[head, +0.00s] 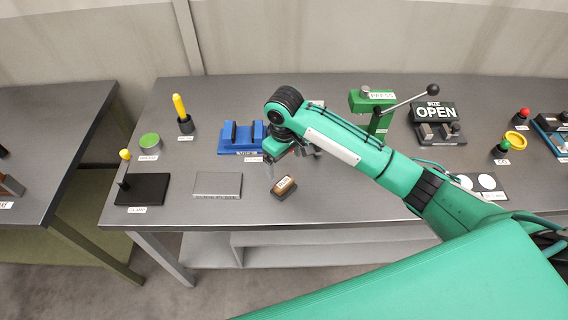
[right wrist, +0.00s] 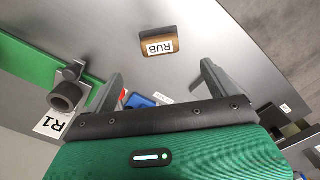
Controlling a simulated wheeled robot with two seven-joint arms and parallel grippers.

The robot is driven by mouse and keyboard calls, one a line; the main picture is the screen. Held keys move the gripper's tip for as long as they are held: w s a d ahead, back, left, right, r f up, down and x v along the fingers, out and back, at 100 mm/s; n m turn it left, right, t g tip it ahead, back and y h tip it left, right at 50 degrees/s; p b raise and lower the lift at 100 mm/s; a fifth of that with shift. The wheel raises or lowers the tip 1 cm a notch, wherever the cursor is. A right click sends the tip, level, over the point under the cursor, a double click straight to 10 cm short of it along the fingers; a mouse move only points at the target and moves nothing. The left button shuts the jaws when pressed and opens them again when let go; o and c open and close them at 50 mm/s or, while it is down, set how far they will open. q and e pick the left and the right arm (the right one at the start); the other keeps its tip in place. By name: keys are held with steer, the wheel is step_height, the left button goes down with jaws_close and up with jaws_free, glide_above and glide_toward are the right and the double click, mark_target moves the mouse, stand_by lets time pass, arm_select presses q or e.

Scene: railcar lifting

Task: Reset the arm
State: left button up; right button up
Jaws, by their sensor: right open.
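My right arm is green with black joints. It reaches in from the right over the grey workbench (head: 330,190). My right gripper (head: 292,158) hangs above the bench, between the blue vise and a small brown-topped block. In the right wrist view the two fingers of this gripper (right wrist: 162,82) stand wide apart with nothing between them. The block (head: 284,187), labelled RUB (right wrist: 158,42), lies on the bench beyond the fingertips, apart from them. My left gripper is in neither view.
The blue vise (head: 240,140) is partly behind my gripper. A green press (head: 372,100) with a long lever stands behind my forearm. A black clamp base (head: 142,190) and a flat grey plate (head: 217,184) lie left.

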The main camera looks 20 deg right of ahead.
stand_by(0.4)
steer(key=s+a+f+t+y, duration=0.1)
steer(key=s+a+f, duration=0.15)
steer(key=s, duration=0.45)
steer(key=s+a+f+t+y, duration=0.1)
steer(key=s+a+f+y, duration=0.15)
steer(key=s, duration=0.35)
steer(key=s+d+m+t+h, duration=0.1)
steer(key=s+d+m+h, duration=0.1)
steer(key=s+d, duration=0.5)
steer(key=s+d+m+t+h, duration=0.15)
steer(key=s+d, duration=0.35)
steer(key=s, duration=0.5)
step_height(320, 180, down, 32)
steer(key=g+b, duration=0.2)
steer(key=s+d+f+g+b, duration=0.1)
steer(key=s+d+f, duration=0.1)
steer(key=s+f, duration=1.7)
step_height(320, 180, down, 3)
steer(key=shift+d+f+b, duration=0.15)
steer(key=shift+d+b, duration=0.2)
steer(key=shift+d, duration=0.05)
